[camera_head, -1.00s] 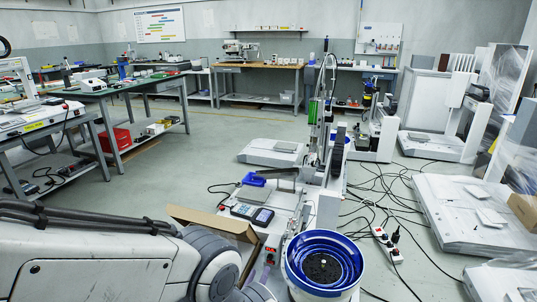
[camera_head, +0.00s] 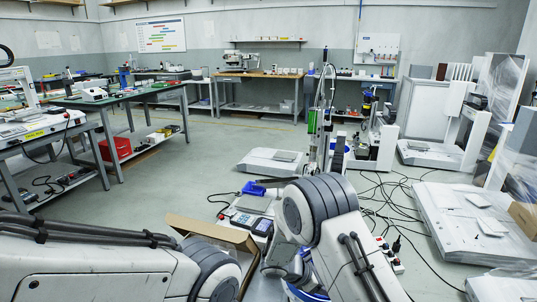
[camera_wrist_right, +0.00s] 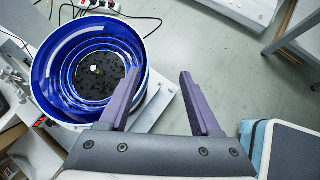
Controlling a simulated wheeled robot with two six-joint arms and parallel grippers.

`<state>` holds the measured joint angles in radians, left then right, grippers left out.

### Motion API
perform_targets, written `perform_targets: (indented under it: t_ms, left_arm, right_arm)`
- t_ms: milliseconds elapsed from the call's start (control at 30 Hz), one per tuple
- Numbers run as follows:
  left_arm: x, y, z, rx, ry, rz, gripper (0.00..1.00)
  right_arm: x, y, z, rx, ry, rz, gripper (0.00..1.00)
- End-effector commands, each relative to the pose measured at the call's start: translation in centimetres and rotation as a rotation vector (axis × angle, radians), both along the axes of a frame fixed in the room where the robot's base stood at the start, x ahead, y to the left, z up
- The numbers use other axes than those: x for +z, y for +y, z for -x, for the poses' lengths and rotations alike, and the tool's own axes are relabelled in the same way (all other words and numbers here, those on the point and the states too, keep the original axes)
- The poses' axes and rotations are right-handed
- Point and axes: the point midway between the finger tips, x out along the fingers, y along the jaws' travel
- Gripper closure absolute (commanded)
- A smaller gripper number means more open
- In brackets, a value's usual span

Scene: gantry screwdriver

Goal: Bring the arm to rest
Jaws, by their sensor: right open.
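My right gripper (camera_wrist_right: 160,103) shows in the right wrist view with its two purple fingers spread wide and nothing between them. Grey floor lies behind the gap. A blue bowl feeder (camera_wrist_right: 62,40) with dark small parts in its middle is left of the fingers, and the left finger overlaps its rim. In the head view my right arm (camera_head: 318,210) covers most of the bowl, and the right gripper is hidden. My left arm (camera_head: 90,265) comes in from the left, and its gripper is not visible.
A gantry screwdriver machine (camera_head: 322,125) stands behind my right arm. A handheld controller (camera_head: 262,226) and an open cardboard box (camera_head: 212,232) are left of it. Cables and a power strip (camera_head: 388,256) lie on the floor at right. A green-topped bench (camera_head: 130,95) stands at left.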

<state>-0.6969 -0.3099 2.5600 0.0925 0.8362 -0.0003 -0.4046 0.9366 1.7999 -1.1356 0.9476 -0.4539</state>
Motion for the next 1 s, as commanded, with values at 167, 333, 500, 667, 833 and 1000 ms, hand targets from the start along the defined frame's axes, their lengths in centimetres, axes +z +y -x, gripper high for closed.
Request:
perform_targets:
  t_ms: [167, 333, 500, 667, 833, 1000]
  left_arm:
    - [0.0, 0.0, 0.0, 0.000, 0.000, 0.000, 0.36]
    - [0.0, 0.0, 0.0, 0.000, 0.000, 0.000, 0.36]
    - [0.0, 0.0, 0.0, 0.000, 0.000, 0.000, 0.36]
    - [0.0, 0.0, 0.0, 0.000, 0.000, 0.000, 0.36]
    - [0.0, 0.0, 0.0, 0.000, 0.000, 0.000, 0.36]
    - [-0.4, 0.0, 0.0, 0.000, 0.000, 0.000, 0.36]
  right_arm:
    - [4.5, -2.0, 7.0, -0.498, -0.155, -0.346, 0.36]
    - [7.5, -1.6, 11.7, -0.912, -0.327, -0.601, 0.36]
    - [9.4, -1.2, 14.0, -1.173, -0.454, -0.750, 0.36]
    - [10.8, -1.0, 15.4, -1.358, -0.556, -0.850, 0.36]
    - [11.9, -1.1, 16.5, -1.529, -0.659, -0.940, 0.36]
    - [12.5, 0.3, 17.4, -1.586, -0.681, -0.990, 0.36]
